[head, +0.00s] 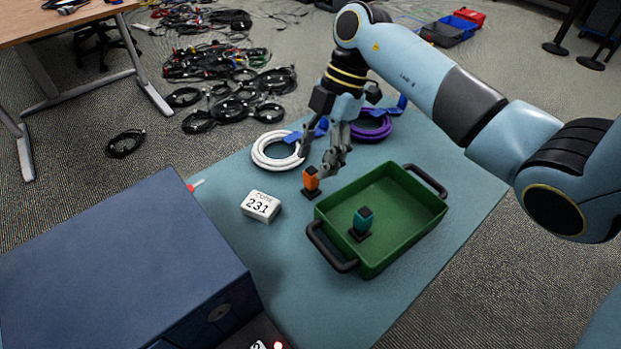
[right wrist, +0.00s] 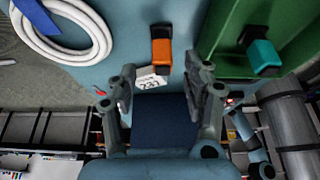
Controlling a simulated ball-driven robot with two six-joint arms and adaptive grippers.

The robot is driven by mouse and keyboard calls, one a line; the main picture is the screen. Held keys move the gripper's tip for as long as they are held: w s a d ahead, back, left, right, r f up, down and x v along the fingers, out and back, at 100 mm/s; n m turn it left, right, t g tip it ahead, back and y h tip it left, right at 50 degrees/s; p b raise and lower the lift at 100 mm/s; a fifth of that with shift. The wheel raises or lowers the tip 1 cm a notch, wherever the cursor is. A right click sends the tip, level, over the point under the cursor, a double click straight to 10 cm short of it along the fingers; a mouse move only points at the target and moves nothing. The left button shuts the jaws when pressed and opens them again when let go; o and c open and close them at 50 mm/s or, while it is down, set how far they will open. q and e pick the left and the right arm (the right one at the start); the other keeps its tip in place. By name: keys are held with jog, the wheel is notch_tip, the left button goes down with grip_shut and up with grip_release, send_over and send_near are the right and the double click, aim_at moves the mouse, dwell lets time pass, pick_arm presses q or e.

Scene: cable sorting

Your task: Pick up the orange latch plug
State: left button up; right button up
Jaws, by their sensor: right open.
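The orange latch plug (head: 311,181) stands on the blue-green mat, left of the green tray, with a dark base and a dark top. In the right wrist view the orange latch plug (right wrist: 161,55) lies ahead of the fingertips, between their lines and apart from them. My right gripper (head: 335,160) is open and empty, just above and behind the plug in the head view. Its two fingers (right wrist: 163,85) show spread in the right wrist view. My left gripper is not in view.
The green tray (head: 408,248) holds a teal plug (head: 362,222). A white block marked 231 (head: 261,206) sits left of the orange plug. A white cable coil (head: 262,152) and a purple coil (head: 384,133) lie behind. A blue box (head: 120,262) fills the lower left.

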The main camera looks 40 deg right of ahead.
aim_at(314, 170)
jog(key=x, duration=0.4)
jog(key=shift+s+a+f, duration=0.1)
jog(key=shift+s+f, duration=0.05)
jog(key=shift+f, duration=0.1)
jog(key=c, duration=0.4)
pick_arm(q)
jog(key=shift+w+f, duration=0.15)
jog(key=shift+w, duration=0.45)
pick_arm(e)
grip_shut()
